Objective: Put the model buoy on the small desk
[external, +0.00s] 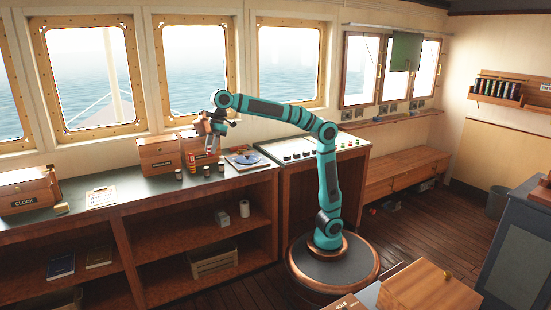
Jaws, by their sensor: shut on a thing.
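My gripper (212,142) is at the end of my outstretched teal arm, above the long dark counter by the windows. I cannot tell for sure which piece of furniture is the small desk. A low wooden desk-like unit (405,172) stands along the wall right of my arm, with a mostly clear top.
A wooden box (430,290) is in the foreground. The floor at right is mostly clear.

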